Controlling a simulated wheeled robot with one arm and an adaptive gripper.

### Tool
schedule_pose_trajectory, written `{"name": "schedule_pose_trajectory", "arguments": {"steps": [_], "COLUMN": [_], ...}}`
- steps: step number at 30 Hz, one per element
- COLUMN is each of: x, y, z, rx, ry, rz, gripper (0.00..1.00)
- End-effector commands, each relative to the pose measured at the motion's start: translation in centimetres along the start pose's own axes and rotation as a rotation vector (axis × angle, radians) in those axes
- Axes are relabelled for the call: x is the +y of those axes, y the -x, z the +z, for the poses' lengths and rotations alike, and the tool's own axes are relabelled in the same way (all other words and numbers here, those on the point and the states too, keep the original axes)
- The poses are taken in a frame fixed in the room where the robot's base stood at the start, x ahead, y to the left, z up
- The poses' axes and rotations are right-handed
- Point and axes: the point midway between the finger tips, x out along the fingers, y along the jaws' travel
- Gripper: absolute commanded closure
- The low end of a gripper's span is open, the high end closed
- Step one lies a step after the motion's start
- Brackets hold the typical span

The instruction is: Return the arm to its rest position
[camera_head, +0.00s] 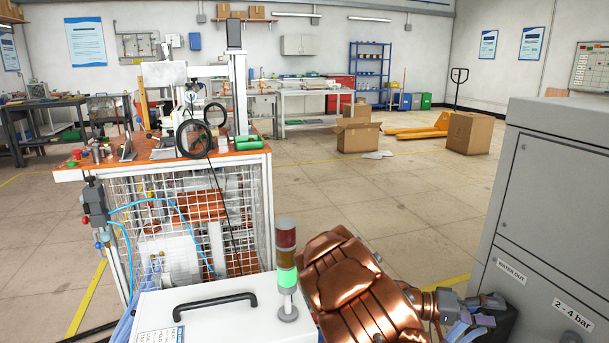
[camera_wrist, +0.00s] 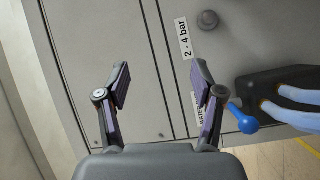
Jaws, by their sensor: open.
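My gripper (camera_head: 474,322) is at the lower right of the head view, close to the grey cabinet (camera_head: 545,190). In the wrist view my gripper (camera_wrist: 163,85) has its two fingers spread apart with nothing between them. Behind the fingers is the grey cabinet face (camera_wrist: 150,60) with a "2 - 4 bar" label (camera_wrist: 184,39). A blue-handled valve lever (camera_wrist: 240,118) is just to the right of the right finger. My copper-coloured arm reaches toward the cabinet from the lower middle of the head view.
A black fitting with pale blue hoses (camera_wrist: 290,92) is beside the lever. A white box with a black handle (camera_head: 205,322) and a stack light lit green (camera_head: 287,277) stand left of my arm. A caged workbench (camera_head: 190,215) is further left. Open floor (camera_head: 400,195) lies beyond.

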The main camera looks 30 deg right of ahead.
Motion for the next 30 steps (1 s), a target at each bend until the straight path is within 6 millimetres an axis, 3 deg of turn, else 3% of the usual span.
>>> {"name": "schedule_pose_trajectory", "arguments": {"steps": [1,9,20,30], "x": [2.9,10.5,17.9,23.7], "y": [0.5,3.3,8.7,15.3], "z": [0.2,3.8,9.0,14.2], "rx": [-0.024,-0.149,-0.218,-0.159], "ry": [0.001,0.073,0.216,0.411], "rz": [-0.021,-0.186,-0.509,-0.876], "gripper": [0.33,0.33,0.33,0.33]}}
